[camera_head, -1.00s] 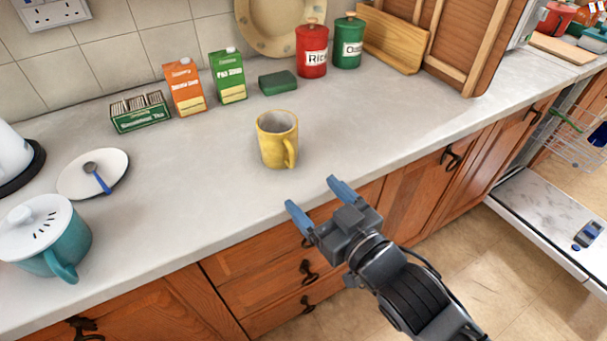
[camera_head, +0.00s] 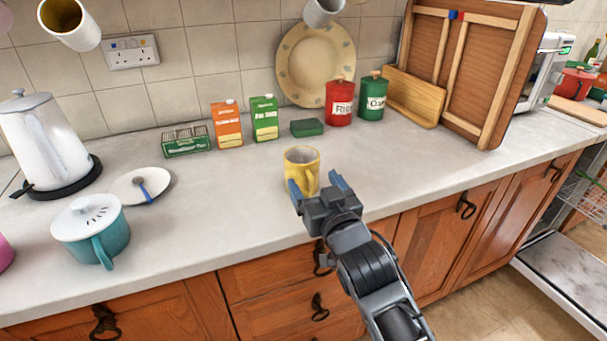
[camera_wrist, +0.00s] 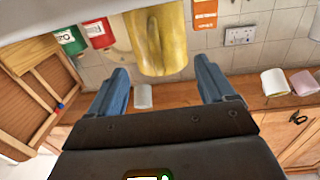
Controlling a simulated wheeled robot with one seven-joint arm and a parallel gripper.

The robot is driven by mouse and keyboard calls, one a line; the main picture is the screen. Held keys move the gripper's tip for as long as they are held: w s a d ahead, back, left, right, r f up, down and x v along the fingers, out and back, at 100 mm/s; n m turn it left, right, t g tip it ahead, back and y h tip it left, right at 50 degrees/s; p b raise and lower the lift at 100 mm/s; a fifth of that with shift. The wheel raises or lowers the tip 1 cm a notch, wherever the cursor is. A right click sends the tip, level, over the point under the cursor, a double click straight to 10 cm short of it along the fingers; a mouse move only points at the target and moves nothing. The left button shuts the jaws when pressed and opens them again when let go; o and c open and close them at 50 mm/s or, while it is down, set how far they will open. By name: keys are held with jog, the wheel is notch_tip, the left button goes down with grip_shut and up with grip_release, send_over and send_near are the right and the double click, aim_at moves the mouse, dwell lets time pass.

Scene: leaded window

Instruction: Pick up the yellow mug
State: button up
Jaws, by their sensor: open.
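The yellow mug (camera_head: 299,158) stands upright on the counter, its handle towards me. My gripper (camera_head: 316,185) is open at the mug's near side in the head view, its blue fingers overlapping the lower part of the mug. In the wrist view, which is upside down, the mug (camera_wrist: 172,40) and its handle lie ahead, roughly between the two fingertips. The jaws hold nothing. Whether a finger touches the mug I cannot tell.
Behind the mug stand a green sponge (camera_head: 307,128), a red canister (camera_head: 339,105), a green canister (camera_head: 371,100) and two cartons. A teal pot (camera_head: 92,235) and a saucer (camera_head: 131,187) with a spoon are at left. Counter right of the mug is clear.

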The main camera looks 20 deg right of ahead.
aim_at(304, 176)
jog(key=shift+w, duration=1.55)
jog(key=shift+r, duration=0.1)
jog(key=c, duration=1.4)
